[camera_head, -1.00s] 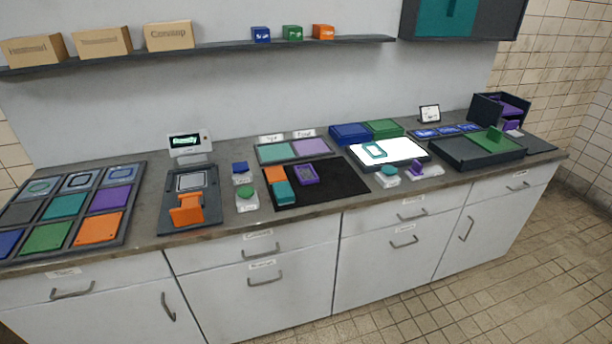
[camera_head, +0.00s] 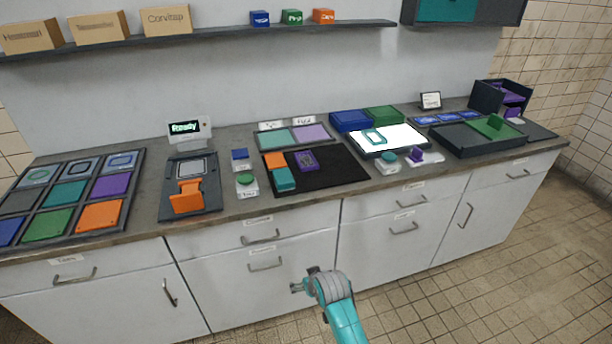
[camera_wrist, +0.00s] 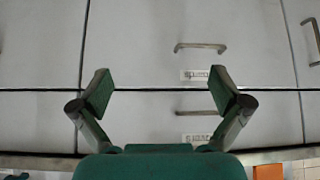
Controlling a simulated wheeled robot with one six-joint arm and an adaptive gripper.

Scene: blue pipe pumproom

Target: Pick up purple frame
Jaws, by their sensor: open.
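A small purple frame (camera_head: 306,161) with a darker middle lies on the black mat (camera_head: 345,172) on the counter. An orange tile (camera_head: 273,160) and a teal block (camera_head: 284,179) lie to its left on the mat. My gripper (camera_head: 296,287) shows at the bottom of the head view, in front of the drawer fronts and well apart from the frame. In the wrist view my gripper (camera_wrist: 160,88) is open, with its two fingers wide apart and nothing between them. The purple frame does not show in the wrist view.
An orange stand on a dark base (camera_head: 190,205) and a green button (camera_head: 244,178) stand left of the mat. A bright white panel (camera_head: 400,135) and dark trays (camera_head: 470,148) are to the right. Drawer handles (camera_head: 265,266) stick out below the counter edge.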

